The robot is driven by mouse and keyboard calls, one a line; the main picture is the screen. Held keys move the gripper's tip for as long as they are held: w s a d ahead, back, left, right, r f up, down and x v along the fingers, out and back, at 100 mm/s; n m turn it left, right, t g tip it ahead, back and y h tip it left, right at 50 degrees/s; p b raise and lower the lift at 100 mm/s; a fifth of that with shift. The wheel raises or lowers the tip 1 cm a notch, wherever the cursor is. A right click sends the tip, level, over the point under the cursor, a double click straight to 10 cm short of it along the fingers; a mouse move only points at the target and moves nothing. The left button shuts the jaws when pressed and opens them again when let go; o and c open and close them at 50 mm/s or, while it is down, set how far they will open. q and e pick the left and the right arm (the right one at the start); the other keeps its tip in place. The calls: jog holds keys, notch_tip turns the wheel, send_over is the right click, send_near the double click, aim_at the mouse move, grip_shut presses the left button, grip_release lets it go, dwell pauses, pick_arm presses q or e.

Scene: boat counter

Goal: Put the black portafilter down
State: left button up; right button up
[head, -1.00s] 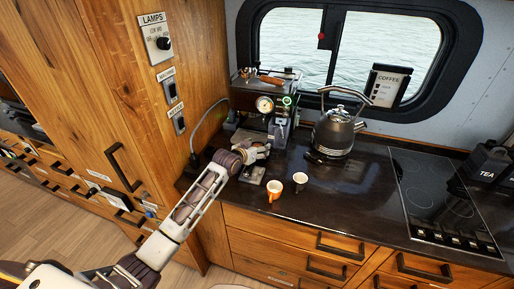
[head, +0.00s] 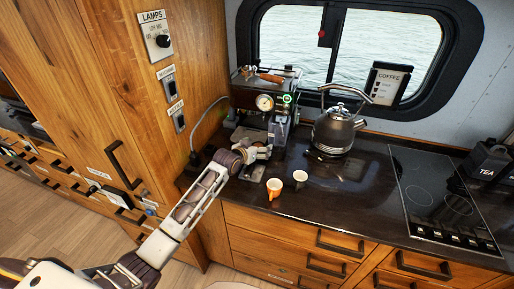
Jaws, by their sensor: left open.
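My left gripper (head: 262,153) is open over the counter, just in front of the espresso machine (head: 264,100). The arm comes in from the lower left, and its wrist and the gripper cover part of the machine's front and the counter there. I cannot clearly make out the black portafilter against the dark machine and counter. A wooden-handled tool (head: 269,77) lies on top of the machine. My right gripper is not in view.
An orange cup (head: 274,188) and a grey cup (head: 300,178) stand close to the right of the gripper. A kettle (head: 334,132) stands behind them. The dark counter (head: 360,205) is bare right of the cups, up to the cooktop (head: 435,195). A wooden cabinet stands left.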

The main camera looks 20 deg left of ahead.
pick_arm(q)
jog(key=shift+r, duration=0.1)
jog(key=shift+r, duration=0.45)
jog(key=shift+s+r, duration=0.1)
jog(key=shift+s, duration=0.05)
jog(key=v, duration=1.1)
jog(key=shift+s+r+b, duration=0.15)
jog(key=shift+s+b, duration=0.2)
jog(key=shift+b, duration=0.1)
dwell(0.3)
